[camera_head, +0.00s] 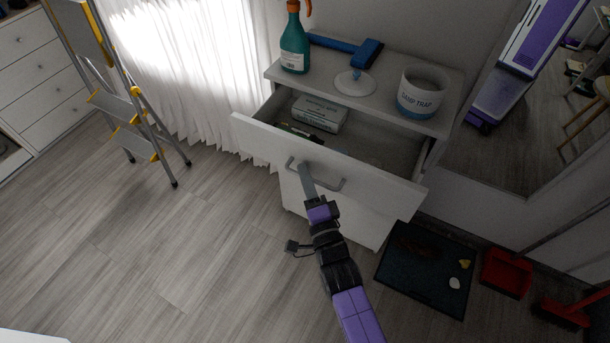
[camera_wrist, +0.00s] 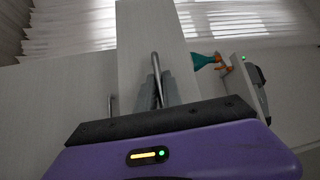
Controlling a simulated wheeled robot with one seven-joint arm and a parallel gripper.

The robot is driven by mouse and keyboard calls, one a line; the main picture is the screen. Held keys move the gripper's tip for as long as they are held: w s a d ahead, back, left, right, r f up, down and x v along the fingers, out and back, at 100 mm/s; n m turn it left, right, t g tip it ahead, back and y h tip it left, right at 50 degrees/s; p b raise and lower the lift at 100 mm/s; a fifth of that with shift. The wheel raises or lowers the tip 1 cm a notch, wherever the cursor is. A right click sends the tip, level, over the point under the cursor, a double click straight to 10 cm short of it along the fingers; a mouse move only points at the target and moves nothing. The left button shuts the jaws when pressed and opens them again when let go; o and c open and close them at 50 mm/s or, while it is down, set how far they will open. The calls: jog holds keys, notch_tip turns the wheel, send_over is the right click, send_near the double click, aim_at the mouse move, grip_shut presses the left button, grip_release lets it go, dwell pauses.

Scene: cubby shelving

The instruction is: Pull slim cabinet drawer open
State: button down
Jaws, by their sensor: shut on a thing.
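The slim white cabinet (camera_head: 347,222) stands against the wall. Its top drawer (camera_head: 385,181) is pulled well out, so its inside shows in the head view. My gripper (camera_head: 303,170) is shut on the left part of the metal bar handle (camera_head: 331,184) on the drawer front. In the wrist view my gripper (camera_wrist: 160,90) has its fingers closed around the handle (camera_wrist: 157,66). The drawer holds a white box (camera_head: 318,114) and a dark flat item (camera_head: 300,132) beside it. The drawer front below is shut.
On the cabinet top stand a teal spray bottle (camera_head: 294,42), a blue tool (camera_head: 352,50), a white lid (camera_head: 355,83) and a tub (camera_head: 421,92). A dark tray (camera_head: 420,285) and red dustpan (camera_head: 507,272) lie at right. A stepladder (camera_head: 128,105) stands left; floor between is clear.

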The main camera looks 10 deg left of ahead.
jog(key=c, duration=1.8)
grip_release()
jog(key=shift+s, duration=0.1)
jog(key=shift+p+v, duration=0.3)
jog(key=shift+v, duration=3.55)
